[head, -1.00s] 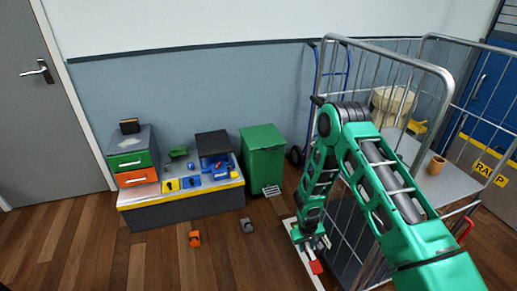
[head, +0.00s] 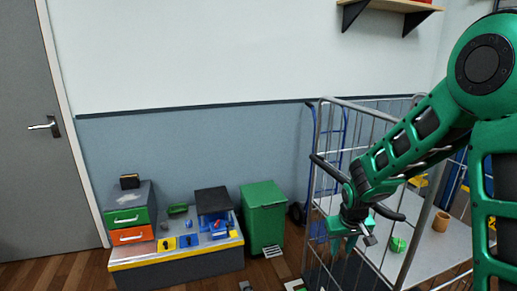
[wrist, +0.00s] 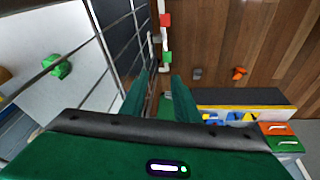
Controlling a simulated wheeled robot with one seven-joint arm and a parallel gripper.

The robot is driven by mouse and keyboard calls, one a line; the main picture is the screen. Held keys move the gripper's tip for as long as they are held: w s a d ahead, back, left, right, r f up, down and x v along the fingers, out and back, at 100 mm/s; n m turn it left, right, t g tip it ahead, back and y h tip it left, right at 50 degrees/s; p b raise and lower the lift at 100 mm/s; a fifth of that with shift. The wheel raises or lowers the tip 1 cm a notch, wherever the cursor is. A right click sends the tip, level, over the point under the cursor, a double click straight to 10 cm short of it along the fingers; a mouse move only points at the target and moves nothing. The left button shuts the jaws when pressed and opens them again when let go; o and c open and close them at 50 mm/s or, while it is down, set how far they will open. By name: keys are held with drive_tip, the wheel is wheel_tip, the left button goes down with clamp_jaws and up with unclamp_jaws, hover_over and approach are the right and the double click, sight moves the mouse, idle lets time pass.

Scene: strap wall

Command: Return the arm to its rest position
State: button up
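My green arm is folded up at the right of the head view, its elbow high. My gripper (head: 358,238) points down in front of the wire roll cage (head: 398,135). In the wrist view its two green fingers (wrist: 160,92) stand apart, with nothing seen between them but the floor area below. The rest position itself is not marked in any view.
A low grey bench (head: 180,268) holds drawers (head: 131,226) and blue and yellow parts. A green bin (head: 264,215) stands beside it. A green item (head: 398,244) and a tan pot (head: 441,221) are in the cage. A wall shelf (head: 395,5) is above.

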drive_tip(key=s+d+r+t, duration=0.1)
drive_tip(key=s+d+r, duration=0.2)
drive_tip(key=s+r, duration=1.35)
drive_tip(key=s+d+f+m+g, duration=0.1)
drive_tip(key=s+d+m, duration=0.2)
drive_tip(key=s+d, duration=0.3)
drive_tip(key=shift+s, duration=0.2)
drive_tip(key=s+d+m+g, duration=0.1)
drive_tip(key=s, duration=0.2)
drive_tip(key=s+d+m+g, duration=0.1)
drive_tip(key=s+d, duration=0.1)
drive_tip(key=s, duration=0.2)
drive_tip(key=s+d+f+m+g, duration=0.1)
drive_tip(key=s+d+m, duration=0.1)
drive_tip(key=s, duration=0.1)
drive_tip(key=shift+s+d+y, duration=0.2)
drive_tip(key=shift+s+y, duration=0.1)
drive_tip(key=shift+s, duration=0.05)
drive_tip(key=shift+c, duration=1.3)
drive_tip(key=shift+s, duration=0.35)
clamp_jaws()
